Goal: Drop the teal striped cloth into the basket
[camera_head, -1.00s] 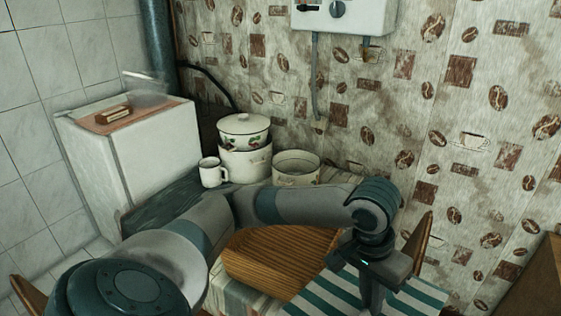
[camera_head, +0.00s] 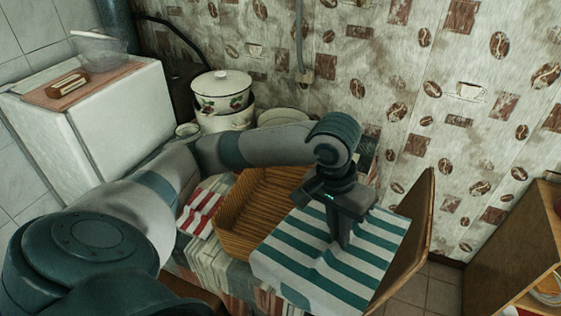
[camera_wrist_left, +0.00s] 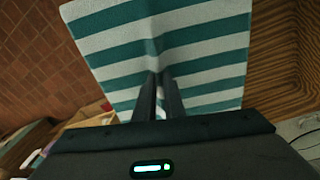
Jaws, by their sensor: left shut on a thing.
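The teal and white striped cloth (camera_head: 297,270) hangs from my left gripper (camera_head: 342,243), which is shut on it near its middle. In the left wrist view the cloth (camera_wrist_left: 205,52) spreads out beyond the shut fingers (camera_wrist_left: 158,82). The brown ridged basket (camera_head: 258,198) stands on the table, left of the gripper in the head view. The cloth covers part of the basket's right side in that view. Whether they touch I cannot tell. Brown ridged basket (camera_wrist_left: 285,60) also shows right of the cloth in the left wrist view. My right gripper is out of view.
A red and white striped cloth (camera_head: 203,208) lies left of the basket. Enamel pots (camera_head: 222,92) stand at the back behind my left arm. A wooden chair back (camera_head: 412,240) rises right of the cloth. A wooden shelf (camera_head: 515,260) stands at the far right.

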